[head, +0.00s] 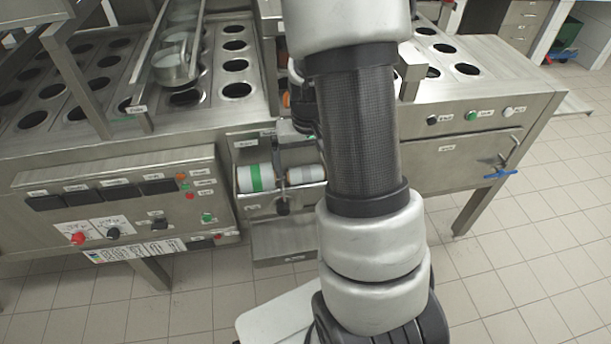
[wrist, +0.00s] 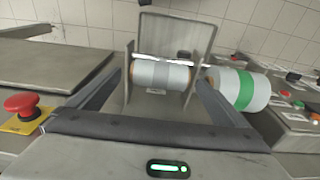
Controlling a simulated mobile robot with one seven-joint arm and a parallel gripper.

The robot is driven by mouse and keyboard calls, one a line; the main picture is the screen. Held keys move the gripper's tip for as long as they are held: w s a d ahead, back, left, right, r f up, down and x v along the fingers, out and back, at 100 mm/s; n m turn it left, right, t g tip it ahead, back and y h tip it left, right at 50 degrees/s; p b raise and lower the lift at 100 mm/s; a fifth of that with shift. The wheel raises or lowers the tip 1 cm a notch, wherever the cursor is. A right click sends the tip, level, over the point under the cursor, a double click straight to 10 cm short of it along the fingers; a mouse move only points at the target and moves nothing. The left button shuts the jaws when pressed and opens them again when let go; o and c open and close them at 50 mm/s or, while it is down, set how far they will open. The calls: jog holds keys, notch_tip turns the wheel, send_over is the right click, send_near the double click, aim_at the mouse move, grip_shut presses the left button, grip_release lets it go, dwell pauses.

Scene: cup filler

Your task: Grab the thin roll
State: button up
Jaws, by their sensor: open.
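The thin roll (wrist: 161,75), pale with a grey band and orange ends, lies crosswise in a metal holder in the wrist view. In the head view the thin roll (head: 306,174) shows just left of my arm, partly covered. My gripper (wrist: 160,90) is open, with one finger to each side of the thin roll. The roll lies ahead, between the finger lines; I cannot tell whether the fingers touch it. A thicker white roll with a green stripe (wrist: 241,88) sits to the right, outside the right finger. In the head view this green-striped roll (head: 255,178) is left of the thin one.
A metal plate (wrist: 175,35) stands upright behind the thin roll. A red emergency button (wrist: 24,104) is at the left of the wrist view. The control panel (head: 125,205) is left of the rolls in the head view. Tiled floor (head: 540,240) is open at the right.

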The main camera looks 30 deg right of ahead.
jog(key=shift+f, duration=0.25)
